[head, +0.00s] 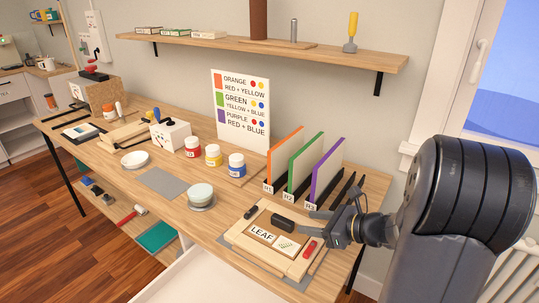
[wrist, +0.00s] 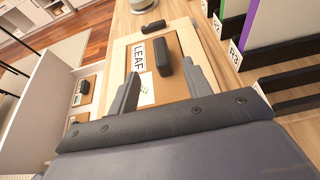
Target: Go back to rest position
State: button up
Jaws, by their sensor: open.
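My gripper (head: 318,215) is open and empty, above the right end of the table beside a light wooden frame. In the wrist view its two grey fingers (wrist: 160,88) stand apart over a board marked LEAF (wrist: 138,57). The LEAF board (head: 262,231) lies inside the wooden frame (head: 240,238) in the head view. A black block (wrist: 162,55) lies at the board's edge, and a second black block (wrist: 150,27) lies on the frame's far side. A red piece (head: 309,249) lies on the frame's right side in the head view.
Orange, green and purple panels (head: 326,170) stand in slots just behind my gripper. A glass bowl (head: 201,194) and red, yellow and blue paint jars (head: 213,156) stand to the left. A wall shelf (head: 270,50) runs above. An open white drawer (head: 200,280) is below the table front.

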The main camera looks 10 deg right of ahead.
aim_at(283, 220)
jog(key=x, duration=0.9)
jog(key=shift+a+f+b, duration=0.15)
jog(key=shift+b, duration=0.15)
jog(key=shift+w+a+r+p, duration=0.15)
jog(key=shift+w+r+p, duration=0.15)
jog(key=shift+r+p, duration=0.95)
jog(key=shift+r, duration=0.1)
jog(key=shift+f, duration=0.1)
